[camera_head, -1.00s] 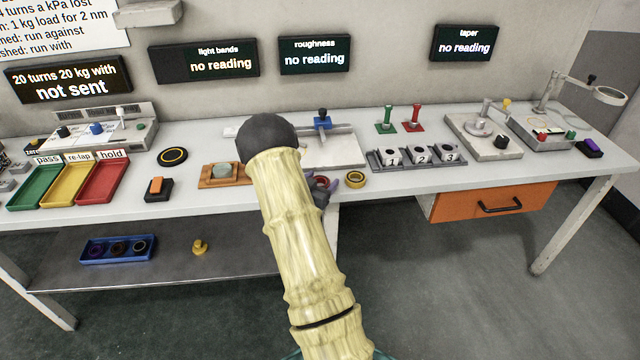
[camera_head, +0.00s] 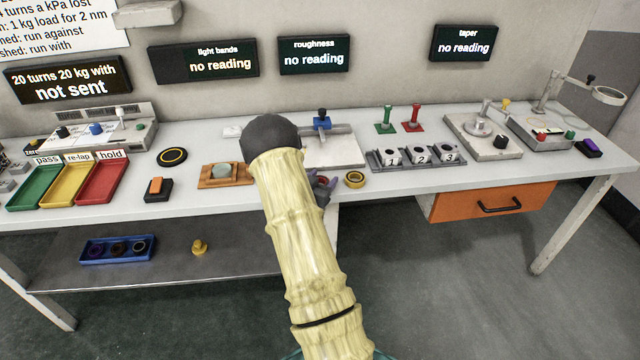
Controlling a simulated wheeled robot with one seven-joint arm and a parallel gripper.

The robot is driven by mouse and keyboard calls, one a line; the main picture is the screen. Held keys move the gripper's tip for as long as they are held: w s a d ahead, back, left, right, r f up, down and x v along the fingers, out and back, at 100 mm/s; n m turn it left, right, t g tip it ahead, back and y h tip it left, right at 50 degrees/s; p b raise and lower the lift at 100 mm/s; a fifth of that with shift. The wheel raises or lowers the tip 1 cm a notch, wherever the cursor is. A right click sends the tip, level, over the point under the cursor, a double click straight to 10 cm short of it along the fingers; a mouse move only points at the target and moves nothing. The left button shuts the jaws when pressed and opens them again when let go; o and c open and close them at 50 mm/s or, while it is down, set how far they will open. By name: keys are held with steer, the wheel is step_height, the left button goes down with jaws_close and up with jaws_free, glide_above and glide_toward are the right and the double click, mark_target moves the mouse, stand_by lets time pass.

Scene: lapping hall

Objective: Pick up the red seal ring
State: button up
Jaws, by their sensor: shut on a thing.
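The red seal ring (camera_head: 322,181) is at the front of the bench, just right of my arm, and partly hidden by it. My gripper (camera_head: 325,186) is at the ring, mostly behind my own arm; its purple-grey finger shows at the ring's right side. The gripper is shut on the ring. I cannot tell whether the ring touches the bench top.
A numbered block holder (camera_head: 415,158) stands further right. An orange tray with a grey disc (camera_head: 226,173) is left of my arm. The bench front edge (camera_head: 400,191) is near.

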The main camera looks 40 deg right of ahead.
mark_target(322, 178)
step_height(322, 178, up, 10)
steer(key=shift+r, duration=0.1)
stand_by(0.4)
stand_by(0.7)
